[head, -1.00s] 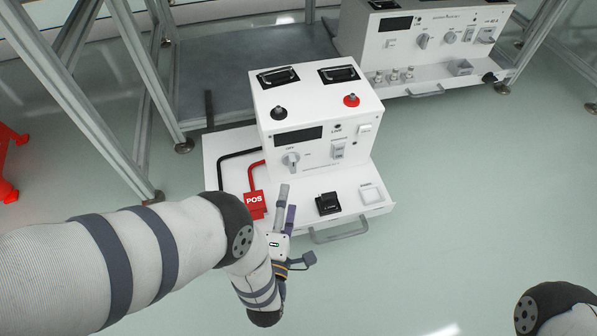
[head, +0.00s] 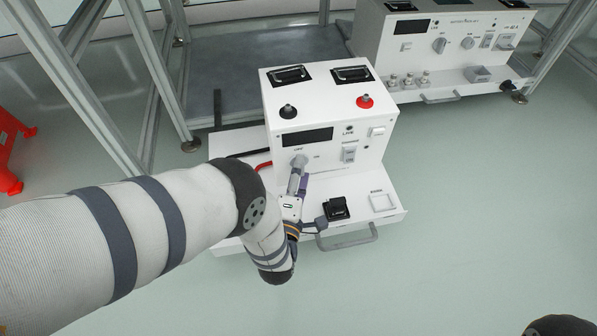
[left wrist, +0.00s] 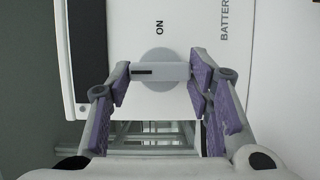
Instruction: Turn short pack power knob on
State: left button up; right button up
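The grey round power knob (head: 299,160) with its raised bar is on the front panel of the near white cabinet (head: 347,151). In the left wrist view, the knob (left wrist: 160,71) has its bar across the picture, with a dark mark at its left end and the word ON above it. My left gripper (head: 299,178) is open in front of the knob. Its purple-padded fingers (left wrist: 160,78) stand one at each end of the bar, very close; whether they touch cannot be told. My right gripper is not in view.
A black socket (head: 337,208) sits on the ledge, with a handle (head: 348,239) below. A second cabinet (head: 445,60) stands behind right.

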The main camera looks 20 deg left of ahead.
pick_arm(q)
jog(key=shift+r+m, duration=0.1)
jog(key=shift+m, duration=0.2)
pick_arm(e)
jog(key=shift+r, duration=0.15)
pick_arm(q)
jog(key=shift+w+d+r+m+g+y+p, duration=0.15)
jog(key=shift+m+g+y+p, duration=0.35)
jog(key=shift+m+g, duration=1.1)
jog(key=shift+d+r+m+g+y+p, duration=0.15)
jog(key=shift+m+g+y, duration=0.5)
jog(key=shift+m, duration=2)
jog(key=shift+w+d+m+g+y+p, duration=0.1)
jog(key=shift+m+g+y+p, duration=0.5)
jog(key=shift+m, duration=1.55)
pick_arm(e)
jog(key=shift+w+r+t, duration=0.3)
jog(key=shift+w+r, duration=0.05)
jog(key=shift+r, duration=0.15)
pick_arm(q)
jog(key=shift+g, duration=0.35)
jog(key=o, duration=1.1)
jog(key=shift+o, duration=0.2)
